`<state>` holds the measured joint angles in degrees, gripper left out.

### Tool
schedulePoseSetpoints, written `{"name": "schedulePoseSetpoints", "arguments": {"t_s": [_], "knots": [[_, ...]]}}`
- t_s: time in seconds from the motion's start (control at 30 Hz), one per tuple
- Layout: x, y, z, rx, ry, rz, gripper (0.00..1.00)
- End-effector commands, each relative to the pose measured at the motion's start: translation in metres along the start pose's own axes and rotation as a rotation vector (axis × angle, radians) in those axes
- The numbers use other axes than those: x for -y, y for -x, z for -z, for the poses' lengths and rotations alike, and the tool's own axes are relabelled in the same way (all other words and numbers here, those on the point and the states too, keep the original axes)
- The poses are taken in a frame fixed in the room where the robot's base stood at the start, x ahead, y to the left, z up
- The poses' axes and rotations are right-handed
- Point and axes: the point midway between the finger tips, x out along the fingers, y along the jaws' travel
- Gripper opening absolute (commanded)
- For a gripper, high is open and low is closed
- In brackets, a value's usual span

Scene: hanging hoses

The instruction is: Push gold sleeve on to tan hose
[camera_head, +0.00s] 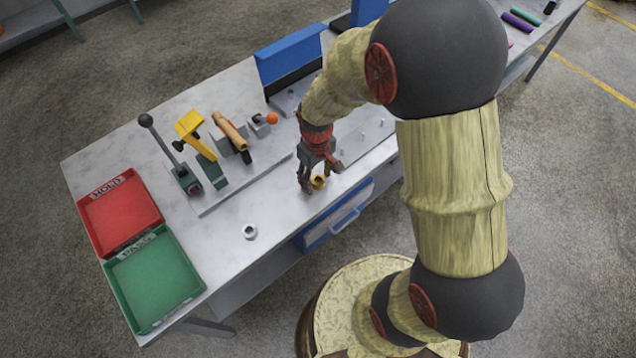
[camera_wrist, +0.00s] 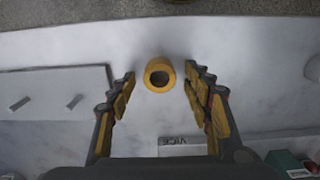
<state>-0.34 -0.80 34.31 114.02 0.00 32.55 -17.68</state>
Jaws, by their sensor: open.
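The gold sleeve (camera_head: 318,182) stands upright on the bench top near its front edge. In the wrist view the sleeve (camera_wrist: 159,75) shows its round bore, between and just beyond my fingertips. My gripper (camera_head: 321,177) is open above the sleeve, with one finger on each side of it; the wrist view also shows the two fingers (camera_wrist: 160,85) spread apart with a gap to the sleeve. The tan hose (camera_head: 232,133) is held in a grey block on the fixture plate, left of my gripper, with a dark part below its near end.
A grey ring (camera_head: 249,231) stands on the bench at the left. A yellow-topped clamp (camera_head: 190,125) and a black-knobbed lever (camera_head: 147,122) stand beside the hose. Red (camera_head: 122,212) and green (camera_head: 155,281) trays lie at the far left. The bench front between ring and gripper is clear.

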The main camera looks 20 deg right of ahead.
Motion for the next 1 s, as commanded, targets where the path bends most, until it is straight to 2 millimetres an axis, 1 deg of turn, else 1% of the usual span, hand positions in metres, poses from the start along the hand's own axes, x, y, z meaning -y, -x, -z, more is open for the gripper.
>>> {"name": "schedulePoseSetpoints", "arguments": {"t_s": [0.03, 0.23, 0.9, 1.0], "knots": [[-0.0003, -0.0033, 0.0006, -0.002, 0.0, -0.001, 0.5], [-0.0004, -0.0024, 0.0007, -0.002, 0.0, -0.001, 0.5], [-0.0003, -0.0024, 0.0004, -0.001, 0.0, 0.0, 0.12], [-0.0003, -0.0024, 0.0004, -0.002, 0.0, 0.0, 0.11]]}}
